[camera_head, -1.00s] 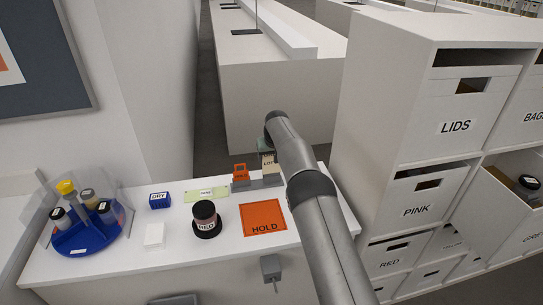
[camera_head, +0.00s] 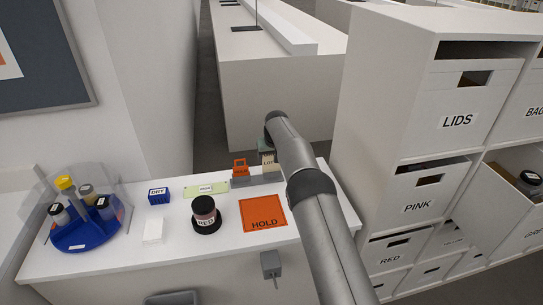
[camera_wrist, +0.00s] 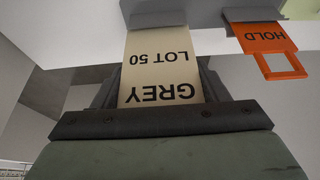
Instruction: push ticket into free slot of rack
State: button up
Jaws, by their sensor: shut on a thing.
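My gripper (camera_wrist: 160,120) is shut on a cream ticket (camera_wrist: 163,62) that reads GREY LOT 50. In the wrist view the ticket's far end meets the edge of the grey rack (camera_wrist: 172,18); I cannot tell whether it is inside a slot. An orange HOLD tag (camera_wrist: 265,42) sits in the rack to the right of the ticket. In the head view, the ticket (camera_head: 268,160) stands beside the orange tag (camera_head: 240,169) at the rack (camera_head: 263,179). My arm hides the rack's right part there, and the gripper (camera_head: 264,146) is partly hidden.
A RED jar (camera_head: 205,212) and an orange HOLD mat (camera_head: 264,213) lie in front of the rack. Shelves with bins (camera_head: 457,120) rise on the right.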

jog(key=shift+f+b, duration=0.6)
jog(key=shift+f, duration=0.5)
jog(key=shift+r, duration=0.1)
jog(key=o, duration=1)
jog(key=shift+r, duration=0.1)
notch_tip(320, 180, up, 6)
jog(key=p, duration=0.3)
jog(key=shift+p, duration=0.3)
